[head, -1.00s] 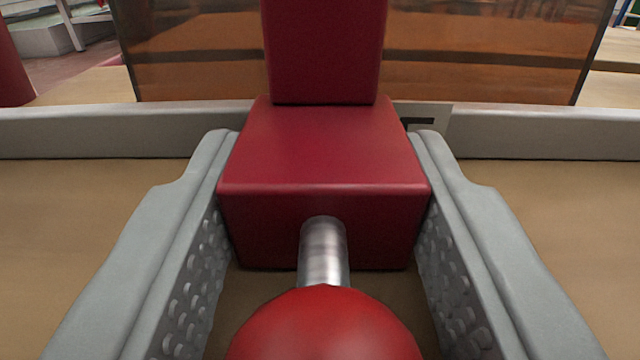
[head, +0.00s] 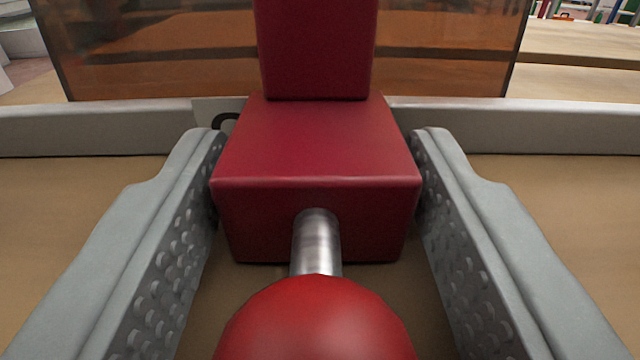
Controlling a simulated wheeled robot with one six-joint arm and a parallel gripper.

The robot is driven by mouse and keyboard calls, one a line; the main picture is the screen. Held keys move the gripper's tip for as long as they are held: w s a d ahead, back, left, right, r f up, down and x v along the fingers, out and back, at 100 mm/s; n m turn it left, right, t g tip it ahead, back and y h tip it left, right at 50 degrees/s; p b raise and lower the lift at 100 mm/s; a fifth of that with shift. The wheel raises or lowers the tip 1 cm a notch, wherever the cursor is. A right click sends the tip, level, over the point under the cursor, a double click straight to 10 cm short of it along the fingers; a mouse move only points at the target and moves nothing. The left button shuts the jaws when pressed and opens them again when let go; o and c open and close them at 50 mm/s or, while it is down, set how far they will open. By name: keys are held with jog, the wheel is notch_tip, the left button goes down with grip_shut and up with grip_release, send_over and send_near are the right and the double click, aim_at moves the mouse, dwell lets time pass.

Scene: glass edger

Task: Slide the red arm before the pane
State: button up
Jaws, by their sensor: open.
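The red arm is a block (head: 316,150) with an upright post (head: 316,50) at its back. A short metal stem (head: 317,240) and a red ball knob (head: 316,325) stick out at its front. The amber tinted pane (head: 160,55) stands behind the post, which hides part of it. The post is in front of the pane, a little right of its middle. My gripper (head: 318,140) is open, with one finger on each side of the block. The fingers look slightly apart from the block's sides.
A pale grey rail (head: 540,130) runs across behind the block. A label with a dark mark (head: 225,122) shows on it, left of the block and partly hidden. The tan surface (head: 570,210) beside the fingers is clear.

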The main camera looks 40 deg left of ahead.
jog(key=v, duration=1.7)
jog(key=shift+s+d, duration=0.1)
jog(key=shift+r, duration=0.1)
jog(key=w+a+r+t+h, duration=0.1)
jog(key=a+r+h, duration=0.1)
jog(key=r, duration=0.7)
jog(key=a+r+t+h, duration=0.1)
jog(key=a+r+h, duration=0.2)
jog(key=r, duration=0.5)
jog(key=s+a+r+m+t+h, duration=0.15)
jog(key=s+a+r+h, duration=0.35)
jog(key=r, duration=0.6)
jog(key=s+a+r+m, duration=0.25)
jog(key=s+r, duration=0.35)
jog(key=r, duration=0.4)
jog(key=s+a+r+m, duration=0.1)
jog(key=s+a+r, duration=0.1)
jog(key=s, duration=0.7)
jog(key=s+a+r+m, duration=0.1)
jog(key=s+a+r, duration=0.2)
jog(key=s, duration=0.5)
jog(key=s+a+r+m, duration=0.1)
jog(key=s+a+r, duration=0.2)
jog(key=s, duration=0.6)
jog(key=shift+s+a+g+h, duration=0.3)
jog(key=shift+s+a+g, duration=0.05)
jog(key=shift+a, duration=0.1)
